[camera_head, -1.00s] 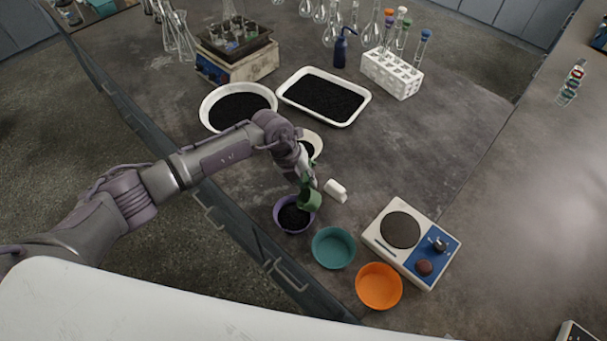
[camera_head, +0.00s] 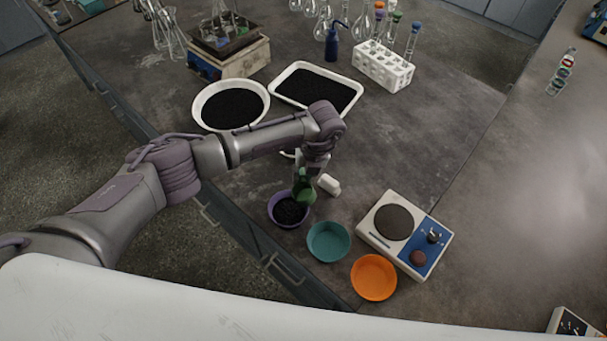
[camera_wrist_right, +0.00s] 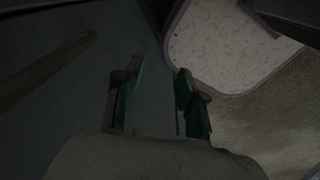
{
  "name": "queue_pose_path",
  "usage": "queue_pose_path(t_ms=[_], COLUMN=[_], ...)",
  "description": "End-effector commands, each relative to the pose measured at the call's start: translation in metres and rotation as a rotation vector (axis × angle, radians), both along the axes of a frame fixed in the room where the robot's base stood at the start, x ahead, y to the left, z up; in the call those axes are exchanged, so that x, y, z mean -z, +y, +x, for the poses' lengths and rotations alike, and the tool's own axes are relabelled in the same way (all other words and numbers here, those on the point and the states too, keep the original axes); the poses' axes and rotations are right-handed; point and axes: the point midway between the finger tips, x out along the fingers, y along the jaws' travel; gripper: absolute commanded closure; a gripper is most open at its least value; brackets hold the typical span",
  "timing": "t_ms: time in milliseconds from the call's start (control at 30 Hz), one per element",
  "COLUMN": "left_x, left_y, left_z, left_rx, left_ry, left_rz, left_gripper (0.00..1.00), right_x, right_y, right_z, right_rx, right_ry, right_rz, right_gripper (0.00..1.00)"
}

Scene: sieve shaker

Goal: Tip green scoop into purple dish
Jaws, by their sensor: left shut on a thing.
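My left gripper (camera_head: 308,176) is shut on the green scoop (camera_head: 305,194) and holds it over the right rim of the purple dish (camera_head: 277,221). The scoop looks tilted, but I cannot tell whether anything is left in it. The purple dish stands on the bench with black grains inside. My left wrist hides part of the scoop's handle. My right gripper (camera_wrist_right: 158,82) shows in the right wrist view, with its fingers apart and nothing between them.
A teal bowl (camera_head: 328,242) and an orange bowl (camera_head: 374,278) stand empty beside the purple dish. A hotplate (camera_head: 405,234) is to their right. A white tray (camera_head: 284,78) and a round white bowl (camera_head: 198,108) hold black grains behind.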

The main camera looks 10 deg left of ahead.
Motion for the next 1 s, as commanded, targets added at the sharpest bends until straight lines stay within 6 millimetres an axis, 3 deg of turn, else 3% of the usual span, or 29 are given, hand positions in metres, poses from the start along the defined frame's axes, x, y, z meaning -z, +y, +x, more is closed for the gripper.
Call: queue_pose_path(t_ms=[133, 433, 833, 1000], left_x=[0.001, -0.001, -0.005, 0.000], left_y=[-0.002, -0.004, -0.003, -0.003], left_z=[0.000, 0.001, 0.000, -0.009], left_rx=[0.004, 0.002, 0.006, 0.094], left_ry=[0.003, 0.021, 0.025, 0.012], left_rz=[0.030, 0.297, 0.329, 0.328], left_gripper=[1.00, 1.00, 1.00, 1.00], right_x=[0.005, 0.037, 0.037, 0.040], right_y=[0.000, 0.001, -0.001, -0.001], right_z=[0.000, 0.000, 0.000, 0.000], right_rx=[0.000, 0.000, -0.001, -0.001], right_ry=[0.000, 0.000, 0.000, 0.000], right_rz=[0.000, 0.001, -0.001, -0.001], right_gripper=[0.60, 0.60, 0.60, 0.60])
